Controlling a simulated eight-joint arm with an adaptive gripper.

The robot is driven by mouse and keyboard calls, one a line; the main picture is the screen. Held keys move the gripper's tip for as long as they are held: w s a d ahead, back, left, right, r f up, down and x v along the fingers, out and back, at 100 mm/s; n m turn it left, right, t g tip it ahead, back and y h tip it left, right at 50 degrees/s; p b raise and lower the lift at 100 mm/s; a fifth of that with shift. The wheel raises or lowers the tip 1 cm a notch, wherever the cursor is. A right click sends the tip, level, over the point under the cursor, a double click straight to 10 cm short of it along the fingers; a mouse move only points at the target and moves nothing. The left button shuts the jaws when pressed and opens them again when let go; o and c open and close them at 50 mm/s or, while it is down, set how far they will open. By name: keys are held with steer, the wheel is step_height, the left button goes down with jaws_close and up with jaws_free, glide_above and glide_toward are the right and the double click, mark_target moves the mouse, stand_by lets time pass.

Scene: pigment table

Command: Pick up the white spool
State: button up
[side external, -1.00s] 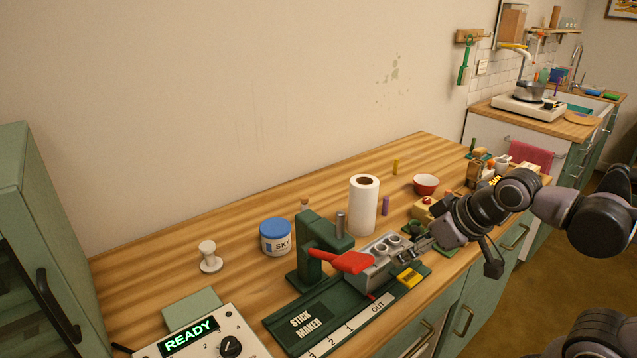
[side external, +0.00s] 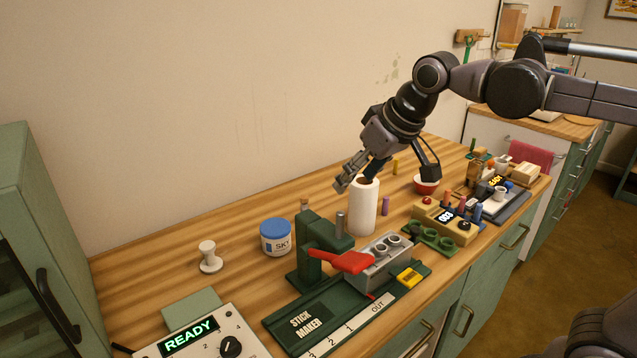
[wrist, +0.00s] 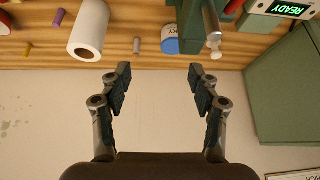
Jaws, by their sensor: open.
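The white spool (side external: 209,257) stands upright on the wooden table at the left in the side external view, between the blue-lidded jar and the READY box. What appears to be the spool (wrist: 215,51) also shows in the wrist view, right of the jar. My gripper (side external: 343,184) is open and empty, raised beside the top of the white paper roll, well to the right of the spool. In the wrist view its two fingers (wrist: 158,83) are spread with nothing between them.
The white paper roll (side external: 362,207) stands close below my gripper. The blue-lidded jar (side external: 276,238) and the green stick maker (side external: 312,250) stand between it and the spool. The READY box (side external: 196,338) is in front. Bare table surrounds the spool.

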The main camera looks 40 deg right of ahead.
steer(key=w+a, duration=0.7)
steer(key=w, duration=0.3)
steer(key=g, duration=0.2)
glide_above(207, 246)
steer(key=s, duration=0.4)
step_height(207, 246, down, 12)
steer(key=r, duration=0.1)
steer(key=x, duration=1.2)
steer(key=shift+d, duration=0.25)
steer(key=shift+c, duration=0.3)
steer(key=c, duration=1.2)
